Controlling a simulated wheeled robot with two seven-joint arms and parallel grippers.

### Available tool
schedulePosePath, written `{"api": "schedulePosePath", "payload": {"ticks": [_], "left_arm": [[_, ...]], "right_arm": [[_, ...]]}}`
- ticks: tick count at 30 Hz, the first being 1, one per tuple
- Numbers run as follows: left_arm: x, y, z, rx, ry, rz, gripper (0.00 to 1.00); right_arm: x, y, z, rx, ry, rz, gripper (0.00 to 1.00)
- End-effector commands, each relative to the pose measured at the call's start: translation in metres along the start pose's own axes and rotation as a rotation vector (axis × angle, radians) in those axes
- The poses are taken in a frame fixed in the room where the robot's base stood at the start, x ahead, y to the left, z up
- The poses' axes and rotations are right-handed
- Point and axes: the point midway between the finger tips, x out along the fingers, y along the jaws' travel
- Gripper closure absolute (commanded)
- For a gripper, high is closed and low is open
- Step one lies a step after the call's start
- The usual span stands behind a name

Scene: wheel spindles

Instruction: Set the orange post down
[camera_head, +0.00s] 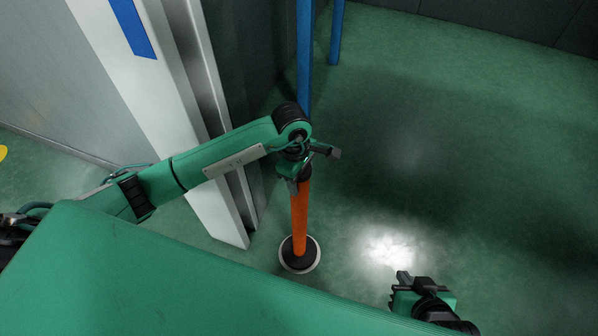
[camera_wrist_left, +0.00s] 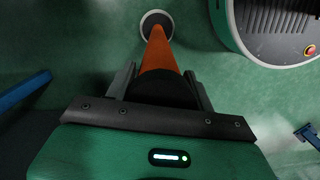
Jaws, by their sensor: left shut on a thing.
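The orange post (camera_head: 300,215) stands about upright in the head view, with a round black base rimmed in pale grey at its lower end. My left gripper (camera_head: 300,178) is shut on the upper end of the post. In the left wrist view the orange post (camera_wrist_left: 158,52) runs away from between the fingers of the left gripper (camera_wrist_left: 160,85) toward its round base. I cannot tell whether the base touches the floor. My right gripper (camera_head: 403,280) is at the lower right, away from the post, and its finger gap is not clear.
A white and grey upright frame (camera_head: 140,90) stands left of the post. Blue posts (camera_head: 304,55) rise behind it. The green floor (camera_head: 450,150) to the right is clear.

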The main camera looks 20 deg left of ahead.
Motion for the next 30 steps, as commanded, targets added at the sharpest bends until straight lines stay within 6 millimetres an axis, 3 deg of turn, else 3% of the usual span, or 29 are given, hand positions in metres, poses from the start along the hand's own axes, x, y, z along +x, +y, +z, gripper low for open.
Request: {"api": "schedulePosePath", "payload": {"ticks": [16, 17, 19, 20, 30], "left_arm": [[0.0026, 0.0008, 0.0011, 0.002, -0.001, 0.006, 1.0], [0.0047, -0.0006, 0.0006, 0.001, 0.001, 0.001, 0.42], [0.0045, -0.0006, 0.0007, 0.001, 0.001, 0.001, 0.28], [0.0045, -0.0006, 0.0007, 0.001, 0.001, 0.001, 0.24], [0.0033, -0.0005, 0.0008, 0.001, 0.001, 0.001, 0.24]], "right_arm": [[0.0037, -0.0047, -0.0032, 0.0, 0.042, -0.013, 1.0], [0.0039, -0.0053, -0.0033, 0.0, 0.045, -0.014, 1.0], [0.0038, -0.0053, -0.0032, 0.0, 0.043, -0.014, 1.0], [0.0038, -0.0053, -0.0031, 0.0, 0.042, -0.014, 1.0], [0.0028, -0.0049, -0.0032, -0.001, 0.038, -0.013, 1.0]]}}
